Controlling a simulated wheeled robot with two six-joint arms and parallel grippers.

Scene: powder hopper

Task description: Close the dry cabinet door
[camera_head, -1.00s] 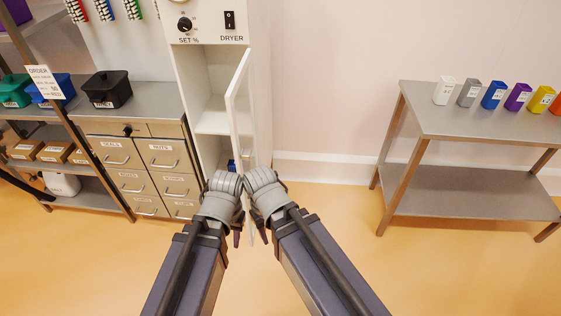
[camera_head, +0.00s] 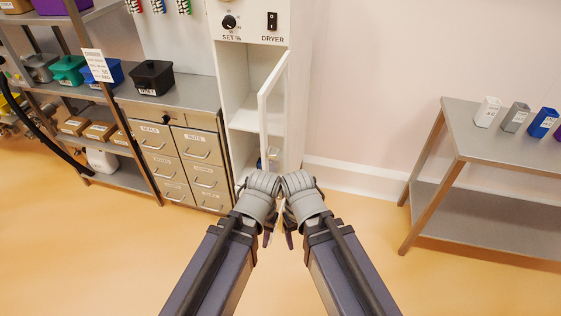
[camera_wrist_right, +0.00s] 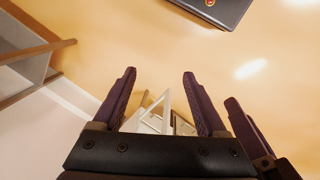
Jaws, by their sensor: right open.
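The dry cabinet (camera_head: 240,75) is a tall white cabinet at the upper middle of the head view. Its white-framed door (camera_head: 273,92) stands open, swung outward, showing the shelf inside. The door's lower part is hidden behind my grippers. My left gripper (camera_head: 267,239) and my right gripper (camera_head: 290,241) are side by side in front of the cabinet, pointing down. The left jaws are too small and overlapped to judge. In the right wrist view my right gripper (camera_wrist_right: 158,76) is open with nothing between its fingers. A white frame, likely the door (camera_wrist_right: 163,103), shows beyond them, apart.
A grey drawer unit (camera_head: 180,155) adjoins the cabinet on the left, with a black bin (camera_head: 152,78) on top. A shelf rack stands farther left. A metal table (camera_head: 470,135) with small coloured containers stands at the right. Floor between cabinet and table is clear.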

